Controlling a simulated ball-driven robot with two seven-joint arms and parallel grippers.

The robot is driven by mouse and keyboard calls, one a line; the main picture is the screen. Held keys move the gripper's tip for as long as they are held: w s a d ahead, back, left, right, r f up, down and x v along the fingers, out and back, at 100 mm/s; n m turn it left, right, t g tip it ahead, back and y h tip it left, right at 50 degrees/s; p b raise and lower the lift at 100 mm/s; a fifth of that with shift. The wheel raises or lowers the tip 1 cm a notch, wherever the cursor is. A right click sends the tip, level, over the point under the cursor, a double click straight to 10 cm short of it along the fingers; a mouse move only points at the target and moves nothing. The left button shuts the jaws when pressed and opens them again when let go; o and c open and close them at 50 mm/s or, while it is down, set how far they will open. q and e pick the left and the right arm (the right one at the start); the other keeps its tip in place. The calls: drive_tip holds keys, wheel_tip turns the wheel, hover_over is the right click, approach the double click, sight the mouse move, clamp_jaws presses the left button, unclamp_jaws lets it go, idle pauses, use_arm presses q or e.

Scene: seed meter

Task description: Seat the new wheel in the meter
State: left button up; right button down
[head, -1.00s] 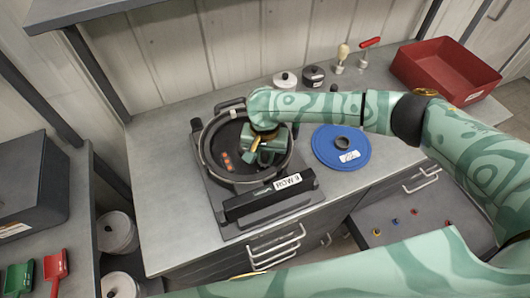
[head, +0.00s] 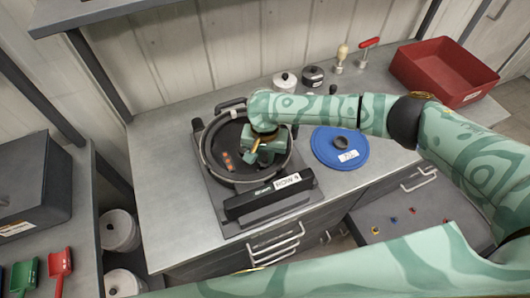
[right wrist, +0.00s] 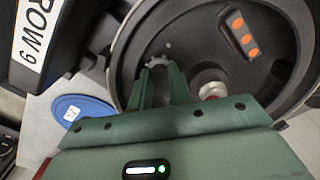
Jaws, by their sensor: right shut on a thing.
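The meter is a round black housing (head: 207,150) with an upright rim, lying open side up on the bench. It also shows in the right wrist view (right wrist: 290,75), where its rim curves around my fingers. My right gripper (head: 252,157) reaches down inside the housing. In the right wrist view my right gripper (right wrist: 160,80) is shut on a small grey toothed wheel (right wrist: 158,62), held at the fingertips close to the housing's dark inner face. I cannot tell whether the wheel touches it. My left gripper is not in view.
A blue disc (head: 324,155) lies right of the meter. Behind stand lidded pots (head: 285,82) and a red bin (head: 445,85). Bench left of the meter is clear.

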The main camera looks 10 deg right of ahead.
drive_tip(key=shift+f+p, duration=0.7)
idle(1.1)
drive_tip(key=shift+f+p, duration=0.2)
drive_tip(key=shift+p, duration=0.4)
idle(0.5)
drive_tip(key=shift+f, duration=0.1)
idle(0.5)
drive_tip(key=c, duration=1.2)
unclamp_jaws()
drive_tip(key=shift+c, duration=0.6)
